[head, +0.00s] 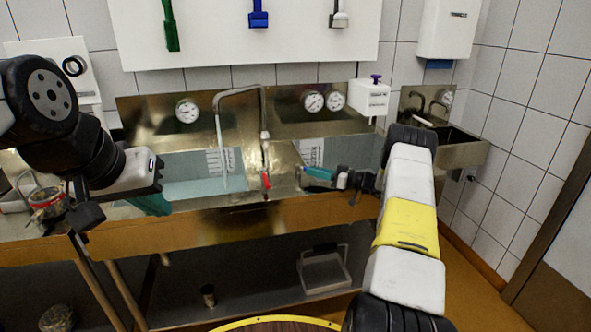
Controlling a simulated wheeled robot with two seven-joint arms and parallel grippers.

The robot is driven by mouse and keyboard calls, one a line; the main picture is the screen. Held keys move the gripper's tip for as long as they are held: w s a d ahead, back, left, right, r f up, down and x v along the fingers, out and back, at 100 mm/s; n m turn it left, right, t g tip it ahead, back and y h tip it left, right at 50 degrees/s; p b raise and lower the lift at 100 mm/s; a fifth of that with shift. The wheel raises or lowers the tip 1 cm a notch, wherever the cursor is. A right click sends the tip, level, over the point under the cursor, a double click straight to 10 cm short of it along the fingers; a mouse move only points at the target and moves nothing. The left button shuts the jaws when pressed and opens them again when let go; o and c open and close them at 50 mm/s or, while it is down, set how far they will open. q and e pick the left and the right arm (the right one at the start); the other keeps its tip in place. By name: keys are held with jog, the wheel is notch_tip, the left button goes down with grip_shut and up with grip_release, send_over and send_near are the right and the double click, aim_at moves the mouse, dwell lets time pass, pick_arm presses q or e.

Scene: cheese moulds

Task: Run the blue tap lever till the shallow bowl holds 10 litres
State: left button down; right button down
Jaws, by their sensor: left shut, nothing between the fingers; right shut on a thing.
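Two sunken basins are set in the steel counter; I cannot tell which is the shallow bowl. The left basin (190,165) has a pale blue-green interior and a white level scale (220,161), too small to read. The right basin (350,150) has a similar scale (312,152). A red lever (266,181) hangs at the tap. My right gripper (308,172) is shut right of it, apparently on the blue lever, which its teal fingers hide. My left gripper (151,204) is shut and empty at the left basin's front edge.
Round dials (187,110) sit on the backsplash, with a white box (369,98) to the right. A small sink (455,145) is at the right. A lower shelf holds a tray (325,270).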

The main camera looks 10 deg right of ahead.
jog(key=shift+r, duration=0.1)
jog(key=c, duration=1.4)
grip_release()
jog(key=shift+o, duration=0.2)
jog(key=v, duration=0.7)
jog(key=shift+s+d, duration=0.2)
jog(key=shift+d, duration=0.2)
